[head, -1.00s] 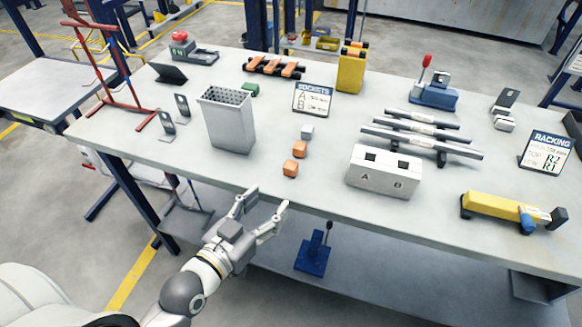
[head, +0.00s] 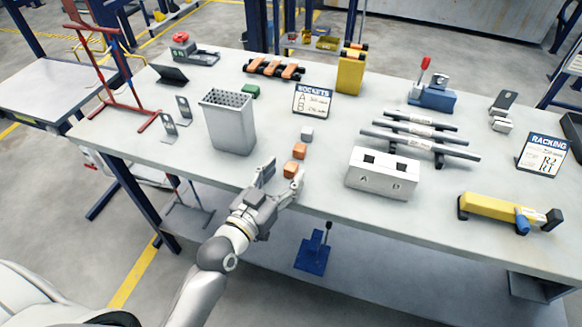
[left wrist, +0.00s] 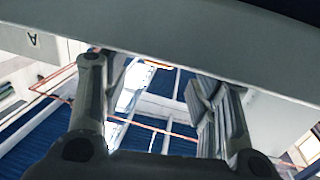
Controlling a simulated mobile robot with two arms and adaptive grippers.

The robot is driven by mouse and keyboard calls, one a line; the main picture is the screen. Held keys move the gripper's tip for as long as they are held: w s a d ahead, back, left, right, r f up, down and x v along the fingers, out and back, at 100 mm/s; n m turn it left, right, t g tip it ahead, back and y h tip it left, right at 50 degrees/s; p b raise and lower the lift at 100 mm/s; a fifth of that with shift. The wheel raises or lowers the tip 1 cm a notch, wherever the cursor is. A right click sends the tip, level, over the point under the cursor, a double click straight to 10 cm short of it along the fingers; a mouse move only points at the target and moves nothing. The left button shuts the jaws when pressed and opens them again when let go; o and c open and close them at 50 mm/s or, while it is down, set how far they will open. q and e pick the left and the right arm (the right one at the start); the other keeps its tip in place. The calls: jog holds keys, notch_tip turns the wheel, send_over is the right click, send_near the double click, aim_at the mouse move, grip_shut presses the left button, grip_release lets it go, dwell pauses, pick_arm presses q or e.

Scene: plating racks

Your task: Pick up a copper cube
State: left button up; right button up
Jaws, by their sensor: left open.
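Two copper cubes stand in a row on the workbench: the farther copper cube (head: 300,151) and the nearer copper cube (head: 290,169), close to the front edge. My left gripper (head: 284,174) is open and empty at the bench's front edge, its fingers pointing at the nearer cube. The right fingertip appears beside or just in front of that cube; I cannot tell if they touch. In the left wrist view both fingers (left wrist: 150,85) are spread apart, and no cube can be clearly made out. My right gripper is not in view.
A grey cube (head: 307,134) stands behind the copper ones. A tall grey perforated bin (head: 230,130) is left of the gripper, and a white A/B socket block (head: 383,174) is to the right. The workbench (head: 130,150) has free room around the cubes.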

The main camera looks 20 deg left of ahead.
aim_at(291, 170)
pick_arm(q)
jog(key=shift+x, duration=1.35)
jog(key=shift+c, duration=0.3)
grip_shut()
